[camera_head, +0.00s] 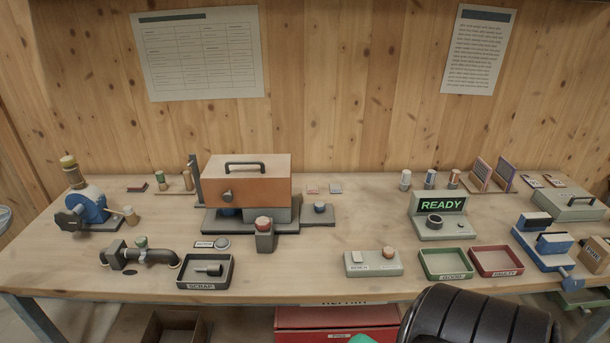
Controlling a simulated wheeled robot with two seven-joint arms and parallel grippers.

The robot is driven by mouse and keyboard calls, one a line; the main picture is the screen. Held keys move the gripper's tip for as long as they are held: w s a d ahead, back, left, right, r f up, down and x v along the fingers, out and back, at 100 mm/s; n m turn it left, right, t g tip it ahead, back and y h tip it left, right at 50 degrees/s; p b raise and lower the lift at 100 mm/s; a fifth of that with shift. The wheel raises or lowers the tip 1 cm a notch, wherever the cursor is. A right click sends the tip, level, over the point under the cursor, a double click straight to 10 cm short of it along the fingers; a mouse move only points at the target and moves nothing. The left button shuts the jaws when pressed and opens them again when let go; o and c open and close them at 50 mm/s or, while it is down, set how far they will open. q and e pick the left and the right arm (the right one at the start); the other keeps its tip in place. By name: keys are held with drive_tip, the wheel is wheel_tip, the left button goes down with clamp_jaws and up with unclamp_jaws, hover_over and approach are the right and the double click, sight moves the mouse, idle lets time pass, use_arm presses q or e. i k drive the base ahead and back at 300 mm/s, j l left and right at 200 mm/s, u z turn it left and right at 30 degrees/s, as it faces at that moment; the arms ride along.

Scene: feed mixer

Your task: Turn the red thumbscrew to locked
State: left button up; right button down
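A grey block (264,241) with a reddish round knob (263,223) on top stands in front of the orange-topped machine (247,181). Another reddish knob (388,252) sits on a low grey box (373,266) with a white label, right of the table's middle. I cannot tell for certain which knob is the red thumbscrew, and no locked mark is readable at this size. Neither of my grippers shows in the head view.
A blue machine (89,207), a pipe with a green-topped valve (142,242) and a SCRAP tray (182,285) are at left. A READY unit (440,215), green tray (428,265), red tray (478,259) and blue vise (540,254) are at right. A black ribbed shape (480,315) rises at the front.

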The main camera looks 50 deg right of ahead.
sight(262, 223)
drive_tip(key=z, duration=1.3)
